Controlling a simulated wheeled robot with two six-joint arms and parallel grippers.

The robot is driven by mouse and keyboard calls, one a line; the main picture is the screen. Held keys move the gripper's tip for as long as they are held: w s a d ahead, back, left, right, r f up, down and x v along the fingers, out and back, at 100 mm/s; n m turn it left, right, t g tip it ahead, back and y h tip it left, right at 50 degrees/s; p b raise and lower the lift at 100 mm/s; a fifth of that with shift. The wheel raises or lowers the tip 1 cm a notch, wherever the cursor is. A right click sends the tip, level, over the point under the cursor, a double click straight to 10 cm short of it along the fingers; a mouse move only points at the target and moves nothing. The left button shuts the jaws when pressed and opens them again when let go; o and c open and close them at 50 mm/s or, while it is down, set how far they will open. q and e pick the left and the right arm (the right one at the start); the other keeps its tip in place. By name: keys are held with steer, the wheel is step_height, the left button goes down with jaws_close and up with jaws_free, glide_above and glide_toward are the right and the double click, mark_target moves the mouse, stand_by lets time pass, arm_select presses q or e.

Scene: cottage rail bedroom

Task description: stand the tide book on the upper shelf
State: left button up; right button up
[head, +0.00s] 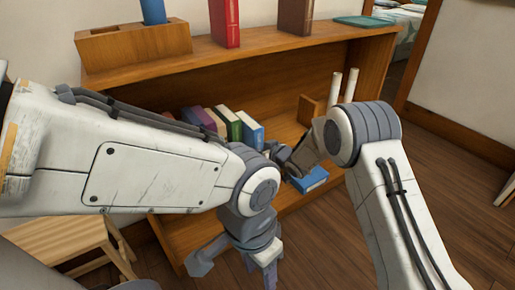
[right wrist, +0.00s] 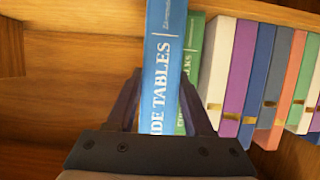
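The blue tide book (right wrist: 162,75) stands between the fingers of my right gripper (right wrist: 160,100) in the right wrist view, its spine lettering partly cut off by the gripper. Both fingers lie close along its sides, and the gripper looks shut on it. In the head view a blue book (head: 311,179) shows just below my right gripper (head: 296,164) at the lower shelf's front; my arm hides part of it. The upper shelf (head: 285,52) is the top board of the bookcase. My left gripper (head: 236,266) hangs pointing down in front of the bookcase, open and empty.
The upper shelf holds a wooden box (head: 132,45) with a blue item, a red book (head: 224,22), a brown book (head: 295,16) and a flat teal book (head: 364,21). Bare board shows between them. Several books (head: 228,123) stand below. A stool (head: 65,240) is at left.

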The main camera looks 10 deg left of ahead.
steer(key=o, duration=0.4)
steer(key=shift+r, duration=0.1)
steer(key=f+v, duration=0.1)
steer(key=v, duration=0.4)
steer(key=p+v, duration=0.1)
steer(key=v, duration=0.5)
steer(key=f+p+v, duration=0.1)
steer(key=v, duration=0.5)
steer(key=shift+s+d+f, duration=0.3)
steer(key=shift+d, duration=0.1)
